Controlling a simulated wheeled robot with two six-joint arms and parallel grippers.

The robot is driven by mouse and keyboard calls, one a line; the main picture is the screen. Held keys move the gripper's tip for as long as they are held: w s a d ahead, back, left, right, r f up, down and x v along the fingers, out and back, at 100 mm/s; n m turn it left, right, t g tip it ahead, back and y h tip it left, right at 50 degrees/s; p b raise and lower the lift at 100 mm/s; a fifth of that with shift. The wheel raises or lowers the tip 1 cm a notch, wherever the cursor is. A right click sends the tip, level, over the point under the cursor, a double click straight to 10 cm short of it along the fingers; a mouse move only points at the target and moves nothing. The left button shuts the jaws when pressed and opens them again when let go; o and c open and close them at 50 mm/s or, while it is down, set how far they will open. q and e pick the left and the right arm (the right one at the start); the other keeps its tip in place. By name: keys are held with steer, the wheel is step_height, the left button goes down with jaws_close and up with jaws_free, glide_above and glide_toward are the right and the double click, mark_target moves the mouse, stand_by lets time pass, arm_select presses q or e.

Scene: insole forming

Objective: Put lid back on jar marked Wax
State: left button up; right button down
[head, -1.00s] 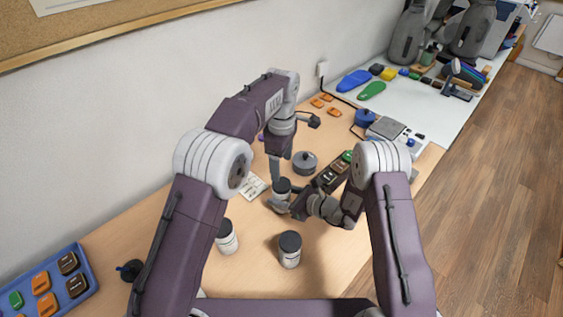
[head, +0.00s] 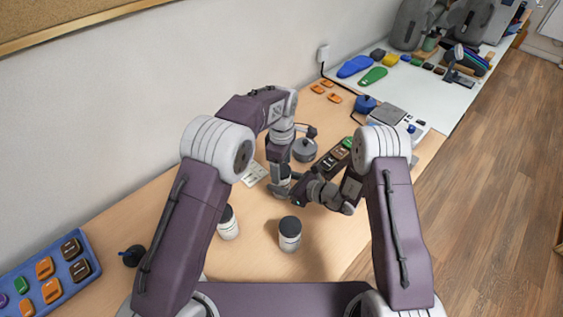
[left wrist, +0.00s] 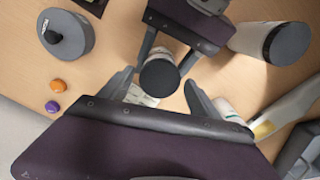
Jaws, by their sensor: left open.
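A small white jar (head: 285,180) stands between my two grippers, partly hidden by them. Its dark round lid (left wrist: 159,78) shows from above in the left wrist view, lying over the jar; whether it is seated cannot be told. My left gripper (left wrist: 158,92) is open, pointing down, one finger on each side of the lid and apart from it. My right gripper (head: 296,196) reaches in from the right; in the left wrist view its fingers (left wrist: 164,58) close around the jar's sides. No Wax marking is readable.
Two more white jars with dark lids, one in front (head: 289,236) and one at left (head: 228,224), stand nearby. A grey lidded pot (head: 304,151) and a dark sample tray (head: 333,158) stand behind. A blue tray (head: 20,305) is at far left.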

arm_select(q)
steer(key=c, duration=1.5)
steer(key=shift+o, duration=0.2)
steer(key=m, duration=0.8)
steer(key=shift+m, duration=0.3)
steer(key=m, duration=1.2)
steer(key=shift+m, duration=0.4)
steer(key=m, duration=0.9)
steer(key=o, duration=1.6)
steer(key=shift+c, duration=0.2)
